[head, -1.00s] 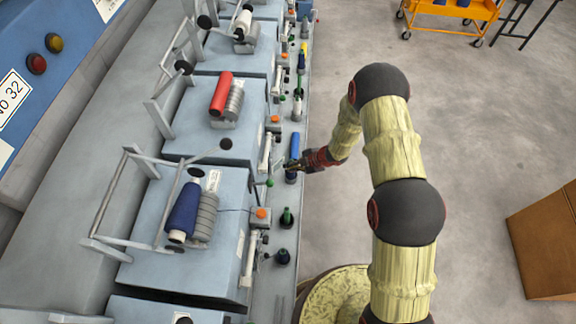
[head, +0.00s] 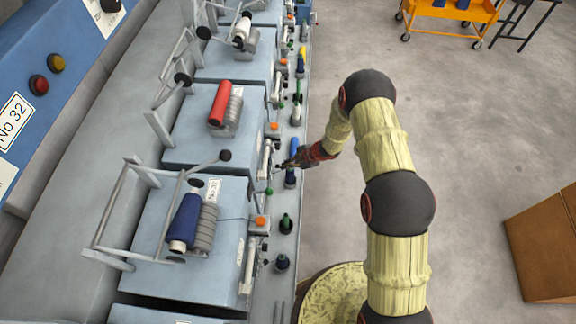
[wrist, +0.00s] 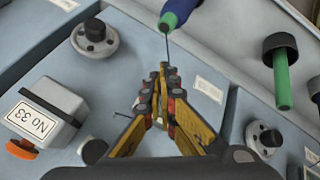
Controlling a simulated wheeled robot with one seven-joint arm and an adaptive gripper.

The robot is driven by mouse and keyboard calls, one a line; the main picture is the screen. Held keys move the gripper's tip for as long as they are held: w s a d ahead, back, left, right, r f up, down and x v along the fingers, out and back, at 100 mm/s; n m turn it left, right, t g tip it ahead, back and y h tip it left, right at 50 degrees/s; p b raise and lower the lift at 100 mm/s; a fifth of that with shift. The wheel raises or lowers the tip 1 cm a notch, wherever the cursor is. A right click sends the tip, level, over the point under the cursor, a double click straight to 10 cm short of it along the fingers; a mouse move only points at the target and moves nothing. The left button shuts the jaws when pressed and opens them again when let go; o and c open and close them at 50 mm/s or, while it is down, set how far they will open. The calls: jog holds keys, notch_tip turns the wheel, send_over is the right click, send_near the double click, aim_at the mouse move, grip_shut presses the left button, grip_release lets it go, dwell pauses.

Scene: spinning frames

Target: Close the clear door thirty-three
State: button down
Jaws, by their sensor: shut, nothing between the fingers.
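The clear door itself cannot be made out in either view. In the wrist view, a grey box labelled No 33 (wrist: 48,115), with an orange button, stands left of my gripper (wrist: 163,68). My gripper is shut and empty, its yellow and red fingers together over the grey-blue machine surface. A blue and green bobbin (wrist: 173,14) is just beyond the fingertips. In the head view my gripper (head: 282,165) reaches left to the machine's front edge, beside a blue bobbin (head: 290,179). Whether the fingertips touch anything cannot be told.
Neighbouring positions carry a red spool (head: 220,102) and a dark blue spool (head: 185,222), with thin metal frames above. Upright green-topped spindles (head: 286,223) line the front rail. Open floor (head: 450,130) lies right, with an orange cart (head: 455,8) and brown box (head: 545,240) farther off.

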jog(key=shift+a, duration=0.1)
dwell(0.6)
jog(key=shift+s+a, duration=0.4)
jog(key=shift+s, duration=0.2)
jog(key=shift+s+d, duration=0.1)
